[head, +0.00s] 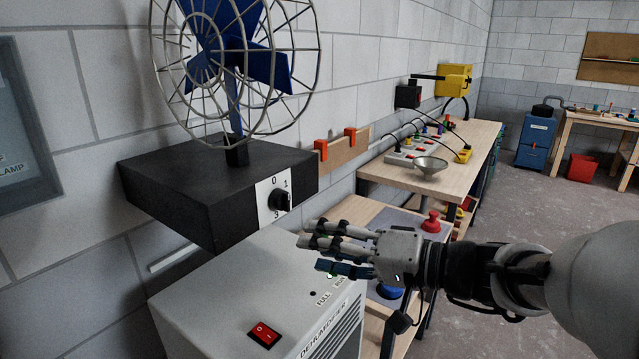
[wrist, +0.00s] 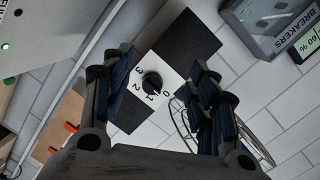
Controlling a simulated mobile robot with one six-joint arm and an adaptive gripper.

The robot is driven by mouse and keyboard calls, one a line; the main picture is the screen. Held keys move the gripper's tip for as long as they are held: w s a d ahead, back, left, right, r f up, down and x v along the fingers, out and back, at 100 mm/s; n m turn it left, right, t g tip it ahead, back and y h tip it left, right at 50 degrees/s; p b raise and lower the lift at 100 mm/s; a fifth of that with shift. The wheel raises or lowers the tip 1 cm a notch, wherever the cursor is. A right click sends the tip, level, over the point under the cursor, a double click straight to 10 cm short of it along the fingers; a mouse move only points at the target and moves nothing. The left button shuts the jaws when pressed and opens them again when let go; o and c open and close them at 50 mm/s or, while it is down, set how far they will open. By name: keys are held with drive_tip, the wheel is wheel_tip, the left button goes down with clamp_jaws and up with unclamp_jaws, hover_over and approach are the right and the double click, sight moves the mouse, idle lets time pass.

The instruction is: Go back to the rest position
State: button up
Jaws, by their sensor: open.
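My gripper (head: 335,250) is open and empty, with blue pads on its fingers. In the head view it reaches in from the right, over or in front of the grey dehumidifier (head: 245,285). The fan (head: 240,60) on its black base (head: 170,190) is behind and to the left, with a black speed knob (head: 281,200). In the wrist view the fingers (wrist: 160,100) spread to both sides of the knob (wrist: 152,82) and its numbered plate; they appear apart from it. Which number the knob points at is unclear.
A red rocker switch (head: 264,333) is on the dehumidifier's top. A workbench (head: 400,177) with a metal bowl (head: 431,167), cables and a yellow box (head: 454,79) stands behind. A red button (head: 431,222) is beyond my gripper. A breaker box (wrist: 275,20) is on the wall. Open floor lies right.

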drive_tip(key=s+a+f+n+g+h, duration=0.1)
drive_tip(key=s+a+f+g, duration=0.1)
drive_tip(key=s, duration=0.3)
drive_tip(key=s+a+f+g+h, duration=0.1)
drive_tip(key=s+f+g+h, duration=0.15)
drive_tip(key=s, duration=0.25)
drive_tip(key=s+d+f+g+h, duration=0.1)
drive_tip(key=s+d+f+h, duration=0.5)
drive_tip(key=s, duration=0.4)
drive_tip(key=s+d+f+t+h, duration=0.1)
drive_tip(key=s+d+t+h, duration=0.1)
drive_tip(key=d+h, duration=0.2)
drive_tip(key=d, duration=0.3)
drive_tip(key=shift+s+d+f, duration=0.25)
drive_tip(key=shift+d+f, duration=0.05)
drive_tip(key=shift+f, duration=0.05)
drive_tip(key=shift+c, duration=0.6)
